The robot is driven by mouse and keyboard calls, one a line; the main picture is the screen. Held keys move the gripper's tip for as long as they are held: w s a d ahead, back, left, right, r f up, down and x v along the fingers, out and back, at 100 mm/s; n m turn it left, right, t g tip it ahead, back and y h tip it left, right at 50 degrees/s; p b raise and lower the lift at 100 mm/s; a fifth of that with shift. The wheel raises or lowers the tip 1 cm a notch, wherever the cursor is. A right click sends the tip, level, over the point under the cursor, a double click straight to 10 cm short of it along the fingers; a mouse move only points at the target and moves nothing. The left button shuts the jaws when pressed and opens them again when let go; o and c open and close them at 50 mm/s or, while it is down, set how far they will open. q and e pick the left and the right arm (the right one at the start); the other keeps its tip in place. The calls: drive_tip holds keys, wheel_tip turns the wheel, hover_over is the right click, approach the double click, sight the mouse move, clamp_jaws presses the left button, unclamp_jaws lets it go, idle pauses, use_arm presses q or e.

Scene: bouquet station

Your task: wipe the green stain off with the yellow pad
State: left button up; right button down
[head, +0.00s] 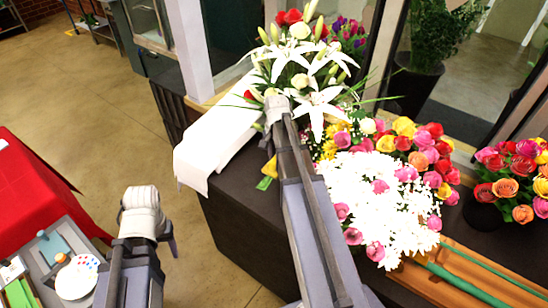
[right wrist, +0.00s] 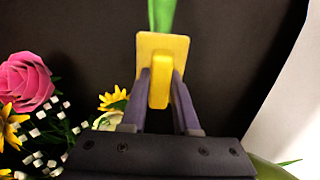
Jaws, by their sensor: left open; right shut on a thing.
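The yellow pad (right wrist: 176,48) is a flat square with a raised grip. My right gripper (right wrist: 160,88) is shut on that grip, one finger on each side. In the head view only a small part of the pad (head: 270,167) shows beside my right arm. The green stain (head: 264,183) lies on the dark tabletop just below the pad; in the right wrist view the stain (right wrist: 162,12) runs up from the pad's far edge. The pad hides part of it, and I cannot tell whether they touch. My left gripper (head: 141,212) is open, away from the table; its fingers are barely visible.
White lilies (head: 318,103) stand behind the pad, and a white cloth (head: 210,140) covers the table's left end. White blossoms (head: 375,205) and roses crowd the right. A red-covered table (head: 30,190) and a tray of small items (head: 45,255) are at far left.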

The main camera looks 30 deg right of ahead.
sight(269, 173)
drive_tip(key=shift+a, duration=0.15)
drive_tip(key=shift+s+a+f, duration=0.1)
drive_tip(key=shift+s+a, duration=0.2)
drive_tip(key=shift+a, duration=0.3)
drive_tip(key=shift+s+a, duration=0.25)
drive_tip(key=shift+a, duration=0.35)
drive_tip(key=shift+s+a+f, duration=0.1)
drive_tip(key=shift+s+a, duration=0.2)
drive_tip(key=shift+a, duration=0.3)
drive_tip(key=shift+a, duration=0.1)
drive_tip(key=shift+s+a+r, duration=0.1)
drive_tip(key=shift+s+a, duration=0.25)
drive_tip(key=shift+a, duration=0.55)
drive_tip(key=shift+s+a+r, duration=0.1)
drive_tip(key=shift+s+a, duration=0.2)
drive_tip(key=shift+a, duration=0.55)
drive_tip(key=shift+f, duration=0.1)
drive_tip(key=shift+s+a+f, duration=0.1)
drive_tip(key=shift+s+a, duration=0.2)
drive_tip(key=shift+a, duration=0.3)
drive_tip(key=shift+s+a+r, duration=0.1)
drive_tip(key=shift+s+a, duration=0.2)
drive_tip(key=shift+a, duration=0.35)
drive_tip(key=shift+s+a+f, duration=0.1)
drive_tip(key=shift+s+a, duration=0.2)
drive_tip(key=shift+a, duration=0.3)
drive_tip(key=shift+w, duration=0.1)
